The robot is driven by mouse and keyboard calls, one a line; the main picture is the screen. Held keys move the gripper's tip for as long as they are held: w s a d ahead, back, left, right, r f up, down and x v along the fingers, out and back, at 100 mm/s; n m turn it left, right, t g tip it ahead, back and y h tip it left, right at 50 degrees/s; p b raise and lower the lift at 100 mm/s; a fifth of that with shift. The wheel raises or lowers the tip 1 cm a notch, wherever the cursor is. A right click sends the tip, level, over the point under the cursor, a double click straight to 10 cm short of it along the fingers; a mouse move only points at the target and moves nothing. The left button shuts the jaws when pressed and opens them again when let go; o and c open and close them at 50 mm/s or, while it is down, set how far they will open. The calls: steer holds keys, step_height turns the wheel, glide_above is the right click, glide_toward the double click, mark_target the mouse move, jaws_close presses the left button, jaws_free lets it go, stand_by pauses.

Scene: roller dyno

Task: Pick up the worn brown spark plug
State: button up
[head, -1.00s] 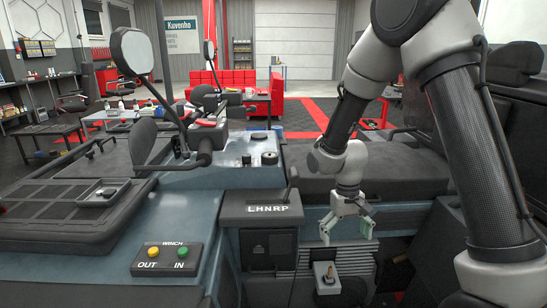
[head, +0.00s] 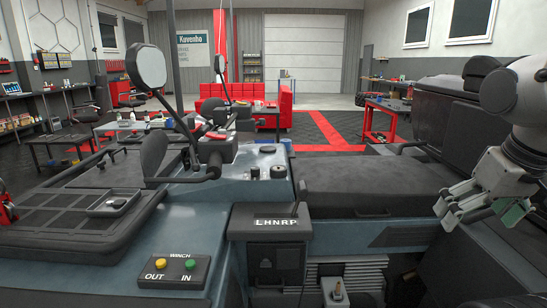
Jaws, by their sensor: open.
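A small upright piece with a brownish tip (head: 337,290) stands in a pale block at the bottom edge, below the gear panel; it may be the worn spark plug, but it is too small to be sure. A small dark item (head: 117,203) lies in a shallow grey tray (head: 98,212) at the left; I cannot tell what it is. My gripper (head: 482,212) is at the right edge, open and empty, with pale green pads. It is well apart from both items, up and to the right of the block.
The gear panel marked LHNRP (head: 270,222) stands in the middle. A winch box (head: 173,271) with yellow and green buttons is at the lower left. A mirror (head: 146,66) on a stalk rises at the left. A dark seat (head: 370,185) lies right of centre.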

steer(key=shift+s+d+r, duration=0.1)
steer(key=shift+d+r, duration=0.05)
steer(key=shift+r, duration=0.1)
steer(key=c, duration=0.3)
steer(key=shift+f, duration=0.15)
steer(key=c, duration=0.7)
steer(key=f+g, duration=0.1)
steer(key=w+f, duration=0.1)
steer(key=f, duration=0.1)
steer(key=f+g, duration=0.1)
steer(key=shift+w+f+g, duration=0.3)
steer(key=shift+w+f, duration=0.05)
steer(key=shift+w, duration=0.05)
steer(key=shift+c, duration=1.1)
steer(key=m+y, duration=0.4)
steer(key=m, duration=2)
glide_above(339, 283)
steer(key=d, duration=0.3)
step_height(339, 283, down, 32)
steer(key=shift+t, duration=0.4)
steer(key=shift+s+a+x, duration=0.1)
steer(key=shift+s+x, duration=0.1)
steer(key=shift+x, duration=1.6)
steer(key=shift+s+a+x, duration=0.1)
steer(key=shift+s+x, duration=0.1)
steer(key=shift+x, duration=1.65)
